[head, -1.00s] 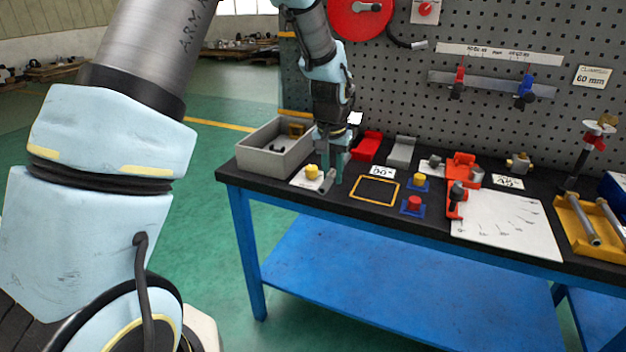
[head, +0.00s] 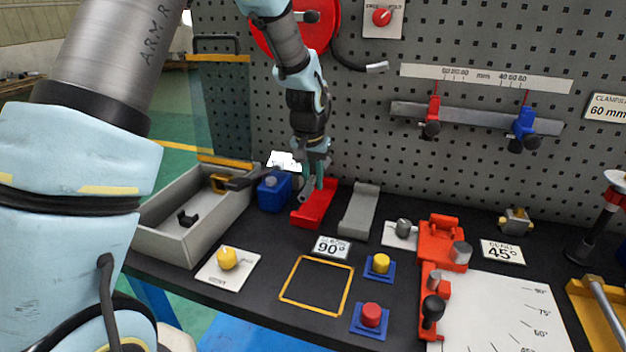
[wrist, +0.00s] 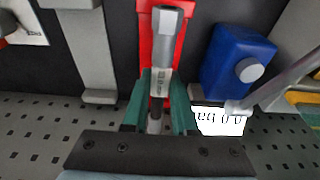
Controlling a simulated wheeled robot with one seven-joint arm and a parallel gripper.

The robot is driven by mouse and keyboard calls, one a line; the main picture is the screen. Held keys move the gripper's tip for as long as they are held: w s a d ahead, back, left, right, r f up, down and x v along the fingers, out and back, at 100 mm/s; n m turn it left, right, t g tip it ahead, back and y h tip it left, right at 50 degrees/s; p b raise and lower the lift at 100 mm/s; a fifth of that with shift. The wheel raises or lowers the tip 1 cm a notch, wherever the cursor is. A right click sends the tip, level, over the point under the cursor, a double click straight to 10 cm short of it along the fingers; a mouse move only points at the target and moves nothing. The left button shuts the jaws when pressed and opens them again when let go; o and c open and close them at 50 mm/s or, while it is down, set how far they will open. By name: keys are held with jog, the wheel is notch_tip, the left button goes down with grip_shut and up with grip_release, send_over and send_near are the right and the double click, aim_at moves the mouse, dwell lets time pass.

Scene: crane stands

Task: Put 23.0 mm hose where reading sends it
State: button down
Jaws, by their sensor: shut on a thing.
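My gripper (head: 313,180) is at the back of the bench, its green fingers shut on a grey hose (head: 306,187). In the wrist view the gripper (wrist: 160,115) grips the hose (wrist: 160,50), which has a hex-shaped end and a dark stretch between the fingers. The hose lies lengthwise over the red cradle (head: 312,212), also behind it in the wrist view (wrist: 147,50). I cannot tell whether it touches the cradle. A grey cradle (head: 358,210) stands just right of the red one. A white card (wrist: 220,121) beside the gripper has unreadable marks.
A blue can (head: 273,192) and a grey bin (head: 165,240) stand left of the red cradle. A 90° card (head: 331,247), yellow outline (head: 318,284), yellow button (head: 381,263) and red button (head: 371,314) lie in front. A red bending tool (head: 443,245) stands right. The pegboard is close behind.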

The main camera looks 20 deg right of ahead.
jog(key=shift+s+a+b+x, duration=0.15)
jog(key=shift+b+x, duration=0.55)
jog(key=shift+x, duration=0.3)
jog(key=shift+s+a+b+x, duration=0.15)
jog(key=shift+b+x, duration=0.55)
jog(key=shift+x, duration=0.3)
jog(key=shift+f, duration=0.1)
jog(key=c, duration=0.6)
grip_release()
jog(key=b+v, duration=0.2)
jog(key=v, duration=0.8)
jog(key=shift+r, duration=0.4)
